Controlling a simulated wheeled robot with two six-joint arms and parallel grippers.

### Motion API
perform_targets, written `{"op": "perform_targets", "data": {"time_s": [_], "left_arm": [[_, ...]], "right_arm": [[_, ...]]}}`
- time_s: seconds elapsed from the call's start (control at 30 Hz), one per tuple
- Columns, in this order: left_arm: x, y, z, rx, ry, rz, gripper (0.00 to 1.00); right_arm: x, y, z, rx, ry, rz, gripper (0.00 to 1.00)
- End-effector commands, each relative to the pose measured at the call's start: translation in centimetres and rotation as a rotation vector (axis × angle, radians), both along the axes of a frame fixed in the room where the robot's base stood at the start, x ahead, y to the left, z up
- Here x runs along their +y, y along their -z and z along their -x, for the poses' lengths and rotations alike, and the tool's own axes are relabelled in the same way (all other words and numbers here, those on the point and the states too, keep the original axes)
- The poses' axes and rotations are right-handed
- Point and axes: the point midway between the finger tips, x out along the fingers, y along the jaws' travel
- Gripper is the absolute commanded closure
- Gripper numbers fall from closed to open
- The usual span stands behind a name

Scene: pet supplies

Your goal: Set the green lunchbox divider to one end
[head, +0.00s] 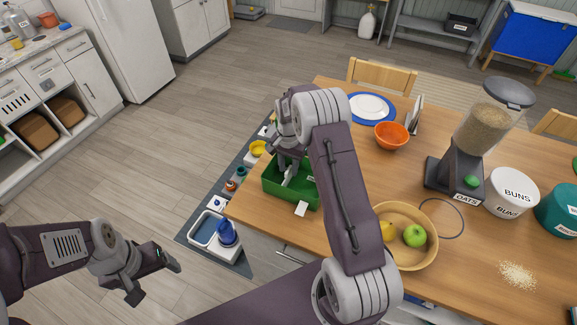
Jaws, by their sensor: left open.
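The green lunchbox (275,191) is an open box on the left edge of the wooden table. A pale, thin piece (288,177) shows inside it, perhaps the divider; my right arm hides part of the box. My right gripper (289,162) points down at the box, with its fingers at or just inside the opening. I cannot tell whether it is shut on the divider. My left gripper (155,281) is open and empty, low at the left over the floor, away from the table.
A wooden bowl with fruit (427,260) and an orange bowl (391,135) stand on the table (335,262). An oats dispenser (456,183) and a buns tub (513,192) are at the right. A mat (240,262) with a blue-and-white dispenser (227,234) lies on the floor beside the table.

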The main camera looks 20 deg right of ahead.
Motion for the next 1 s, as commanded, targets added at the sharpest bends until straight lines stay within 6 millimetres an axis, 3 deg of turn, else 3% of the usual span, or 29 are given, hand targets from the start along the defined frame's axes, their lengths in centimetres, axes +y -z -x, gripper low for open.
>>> {"op": "perform_targets", "data": {"time_s": [0.07, 0.2, 1.0], "left_arm": [[0.0, 0.02, 0.0, 0.0, 0.0, 0.0, 0.2], [0.0, 0.02, 0.01, 0.0, 0.0, 0.0, 0.2], [0.0, 0.02, 0.0, 0.0, 0.0, 0.0, 0.2]], "right_arm": [[0.0, 0.0, 0.0, 0.0, 0.0, 0.0, 0.67], [0.0, -0.01, 0.0, 0.0, 0.0, 0.0, 1.0], [-0.02, -0.06, -0.04, -0.001, 0.0, 0.0, 1.0]]}}
